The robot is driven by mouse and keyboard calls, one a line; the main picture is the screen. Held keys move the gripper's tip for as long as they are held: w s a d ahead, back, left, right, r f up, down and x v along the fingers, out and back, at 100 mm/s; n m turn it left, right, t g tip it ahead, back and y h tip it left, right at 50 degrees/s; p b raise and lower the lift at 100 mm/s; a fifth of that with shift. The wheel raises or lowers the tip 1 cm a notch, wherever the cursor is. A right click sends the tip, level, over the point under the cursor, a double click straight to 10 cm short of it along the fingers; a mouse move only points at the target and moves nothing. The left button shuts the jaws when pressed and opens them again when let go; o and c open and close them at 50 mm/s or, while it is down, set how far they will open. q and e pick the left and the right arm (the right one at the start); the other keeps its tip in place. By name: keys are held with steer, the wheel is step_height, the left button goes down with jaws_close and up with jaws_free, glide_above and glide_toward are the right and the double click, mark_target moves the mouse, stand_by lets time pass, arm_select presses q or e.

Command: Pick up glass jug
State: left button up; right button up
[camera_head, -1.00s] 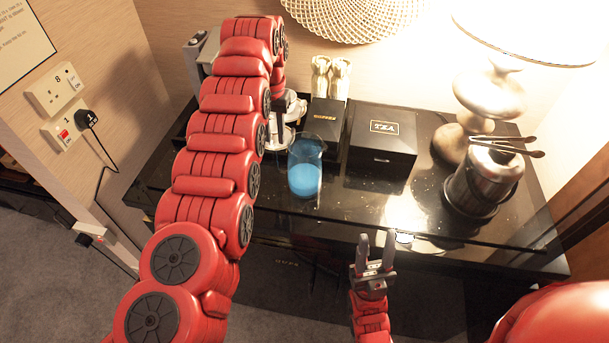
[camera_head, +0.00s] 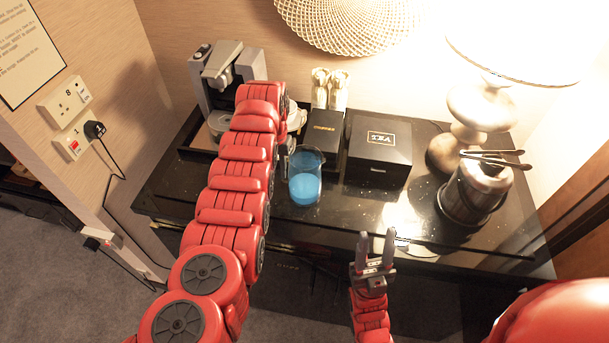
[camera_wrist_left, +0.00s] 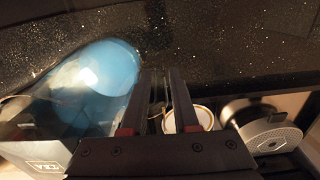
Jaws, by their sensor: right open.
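The glass jug (camera_head: 305,176), clear with blue liquid inside, stands upright on the black glossy cabinet top in the head view. It also shows at the left of the left wrist view (camera_wrist_left: 98,75). My left gripper (camera_wrist_left: 162,75) is beside the jug, its two fingers apart with a narrow gap between them. Thin clear lines show in that gap; I cannot tell whether they are the jug's handle. In the head view my left arm largely hides this gripper. My right gripper (camera_head: 376,247) is open and empty in front of the cabinet's front edge.
A coffee machine (camera_head: 222,85) stands at the back left. A black tea box (camera_head: 379,152) and a narrower black box (camera_head: 324,137) stand close behind and right of the jug. A metal ice bucket (camera_head: 474,193) with tongs and a lamp (camera_head: 470,120) are at the right.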

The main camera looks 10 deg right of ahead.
arm_select(q)
jaws_close()
stand_by(1.4)
